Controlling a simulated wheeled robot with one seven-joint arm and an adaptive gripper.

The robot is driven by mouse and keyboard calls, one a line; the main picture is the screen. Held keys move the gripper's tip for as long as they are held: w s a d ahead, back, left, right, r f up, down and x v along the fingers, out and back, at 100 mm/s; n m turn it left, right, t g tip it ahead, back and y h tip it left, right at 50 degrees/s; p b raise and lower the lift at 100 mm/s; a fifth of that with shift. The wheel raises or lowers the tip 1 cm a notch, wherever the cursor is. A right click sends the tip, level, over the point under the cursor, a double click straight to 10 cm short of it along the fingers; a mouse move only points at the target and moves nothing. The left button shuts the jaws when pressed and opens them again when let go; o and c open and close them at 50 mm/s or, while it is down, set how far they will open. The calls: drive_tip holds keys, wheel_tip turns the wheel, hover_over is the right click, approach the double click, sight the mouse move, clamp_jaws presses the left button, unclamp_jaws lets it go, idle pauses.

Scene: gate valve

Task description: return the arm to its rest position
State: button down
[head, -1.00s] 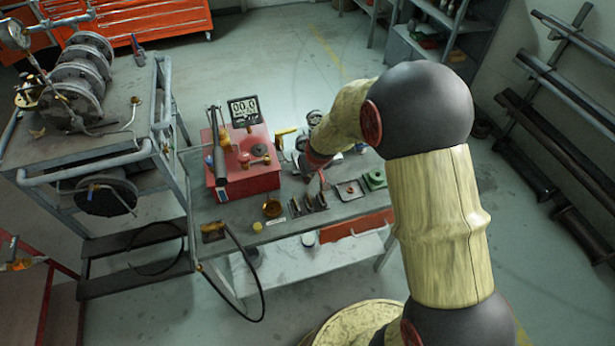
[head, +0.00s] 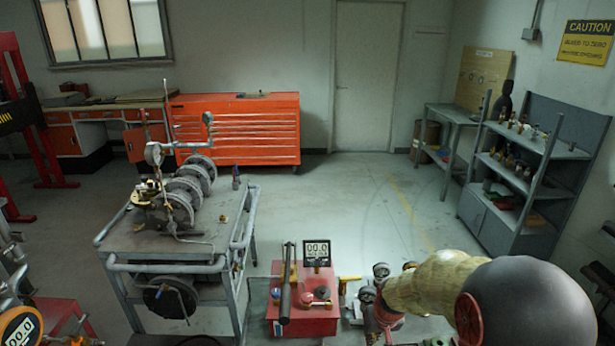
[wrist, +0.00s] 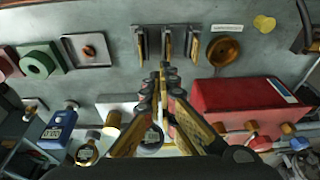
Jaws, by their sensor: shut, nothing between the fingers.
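My gripper (wrist: 163,75) shows in the wrist view with its fingers together and nothing between them. It points down over a grey workbench (wrist: 120,20), short of a row of small upright metal plates (wrist: 166,42). The gap between fingertips and bench is hard to judge. In the head view my arm reaches from the lower right corner toward the bench. The bench below the arm is mostly cut off by the picture's bottom edge.
A cart (head: 160,243) with a flanged pipe assembly (head: 180,205) is further left. Grey shelves (head: 535,170) stand at right. Open floor (head: 360,200) lies behind the bench.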

drive_tip(key=s+a+r+t, duration=0.1)
drive_tip(key=s+r+t, duration=0.1)
drive_tip(key=s+r, duration=2.5)
drive_tip(key=shift+s+r+t, duration=0.2)
drive_tip(key=shift+r+t, duration=0.1)
